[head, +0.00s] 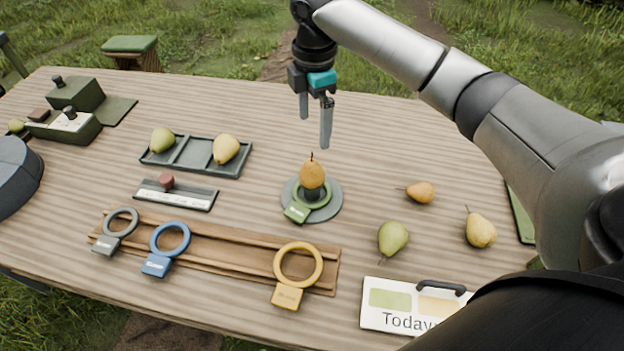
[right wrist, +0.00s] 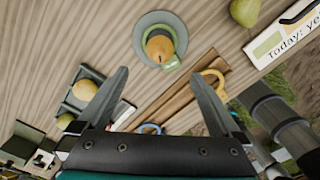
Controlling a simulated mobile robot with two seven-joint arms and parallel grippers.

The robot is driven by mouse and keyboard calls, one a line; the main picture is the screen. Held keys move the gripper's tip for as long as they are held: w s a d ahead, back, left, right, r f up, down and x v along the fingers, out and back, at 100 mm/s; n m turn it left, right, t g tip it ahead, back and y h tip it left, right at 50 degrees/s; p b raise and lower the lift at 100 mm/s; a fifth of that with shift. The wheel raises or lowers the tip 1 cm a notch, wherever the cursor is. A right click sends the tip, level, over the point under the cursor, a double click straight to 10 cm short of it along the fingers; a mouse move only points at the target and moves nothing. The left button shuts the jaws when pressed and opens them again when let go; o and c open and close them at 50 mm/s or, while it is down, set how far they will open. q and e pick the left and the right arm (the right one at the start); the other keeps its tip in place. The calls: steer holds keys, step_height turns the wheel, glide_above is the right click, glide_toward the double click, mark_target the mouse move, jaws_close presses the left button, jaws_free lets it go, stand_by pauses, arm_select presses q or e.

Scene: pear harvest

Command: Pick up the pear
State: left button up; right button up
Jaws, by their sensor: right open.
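An orange-brown pear (head: 312,174) stands upright on a small dark stand on a round grey plate (head: 333,205), with a green tagged ring (head: 297,212) around the stand. In the right wrist view the same pear (right wrist: 160,46) shows beyond the fingertips. My right gripper (head: 315,128) is open and empty, pointing down above and slightly behind this pear, apart from it. Other pears lie on the table: a small orange one (head: 420,192), a green one (head: 393,238) and a yellow one (head: 480,230). My left gripper is not in view.
A grey tray (head: 189,154) holds a green pear (head: 162,140) and a yellow pear (head: 226,149). A wooden rack (head: 220,259) carries grey, blue and yellow rings. A sign (head: 385,318) lies at the front right. Dark green boxes (head: 76,93) stand at the back left.

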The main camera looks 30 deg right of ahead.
mark_target(312, 173)
step_height(312, 173, down, 10)
steer(key=shift+r+b, duration=0.15)
steer(key=shift+b, duration=0.75)
steer(key=shift+a+f+b, duration=0.2)
steer(key=shift+f+b, duration=0.55)
steer(key=shift+f, duration=1.95)
steer(key=shift+c, duration=0.2)
steer(key=shift+r, duration=0.1)
steer(key=c, duration=1.4)
